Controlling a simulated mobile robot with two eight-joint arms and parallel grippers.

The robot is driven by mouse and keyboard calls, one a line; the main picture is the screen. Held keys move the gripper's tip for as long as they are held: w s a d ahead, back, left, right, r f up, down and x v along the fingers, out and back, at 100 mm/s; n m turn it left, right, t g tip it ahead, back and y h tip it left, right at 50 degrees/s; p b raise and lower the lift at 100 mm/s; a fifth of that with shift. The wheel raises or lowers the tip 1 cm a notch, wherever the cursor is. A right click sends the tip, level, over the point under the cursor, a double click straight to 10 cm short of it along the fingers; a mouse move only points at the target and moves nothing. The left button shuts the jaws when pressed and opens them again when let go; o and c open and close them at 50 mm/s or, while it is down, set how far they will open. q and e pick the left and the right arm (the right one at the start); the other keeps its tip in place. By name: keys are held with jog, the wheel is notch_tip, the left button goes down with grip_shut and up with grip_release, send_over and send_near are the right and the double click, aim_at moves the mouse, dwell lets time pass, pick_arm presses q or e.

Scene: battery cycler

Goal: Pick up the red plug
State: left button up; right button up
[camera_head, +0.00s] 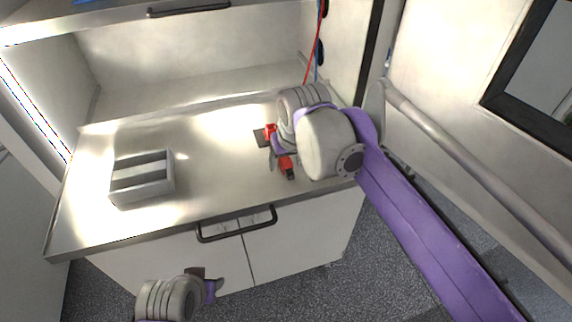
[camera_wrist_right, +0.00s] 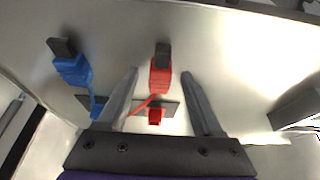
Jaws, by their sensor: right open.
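The red plug (camera_head: 286,162) lies on the metal worktop, its black end towards the front edge. In the right wrist view the red plug (camera_wrist_right: 160,75) lies between the two fingertips of my right gripper (camera_wrist_right: 160,86). A gap shows on both sides of it, and the fingers are apart. A thin red cable runs back from the plug. In the head view my right gripper (camera_head: 279,158) is over the front right of the worktop, partly hidden by its wrist. My left gripper (camera_head: 207,283) is low in front of the cabinet; its finger gap is unclear.
A blue plug (camera_wrist_right: 73,70) lies left of the red one in the wrist view. Behind are dark plates, one with a red piece (camera_wrist_right: 155,117). A grey divided tray (camera_head: 142,189) stands on the left worktop (camera_head: 95,145). The worktop's middle is clear.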

grip_shut()
dwell(0.3)
